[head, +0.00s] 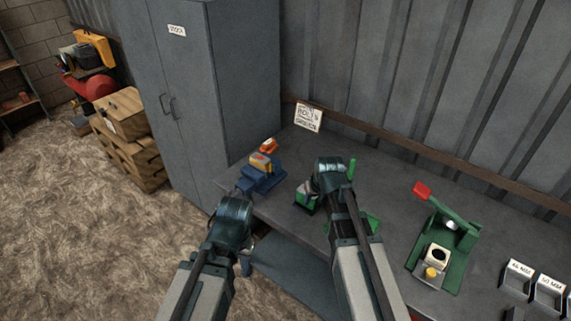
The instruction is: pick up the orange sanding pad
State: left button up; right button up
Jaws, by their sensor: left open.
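A small orange piece with a pale part (268,146) lies at the back left of the grey bench; it may be the orange sanding pad, but it is too small to be sure. In front of it, a block with yellow, red and pale parts (260,161) sits on a blue vise (262,181). My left gripper (243,250) is at the bench's front left corner, below and apart from the orange piece; its wrist mostly hides the fingers. My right gripper (312,192) is over the bench beside green parts; its fingers are hardly visible.
A green lever press with a red handle (448,240) stands on the right of the bench. Labelled bins (548,292) are at far right. A sign (308,117) stands at the back. A grey cabinet (205,90) adjoins the bench's left end.

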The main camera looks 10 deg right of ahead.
aim_at(269, 146)
jog(key=i+j+z, duration=0.15)
jog(key=z, duration=0.6)
jog(key=i+j+z, duration=0.2)
jog(key=j, duration=0.2)
jog(key=j+z, duration=0.2)
jog(key=j, duration=0.2)
jog(key=i+j+z, duration=0.25)
jog(key=j, duration=0.2)
jog(key=i+j, duration=0.1)
jog(key=j, duration=0.95)
jog(key=i+j+z, duration=0.15)
jog(key=j, duration=1.9)
jog(key=i+z, duration=0.05)
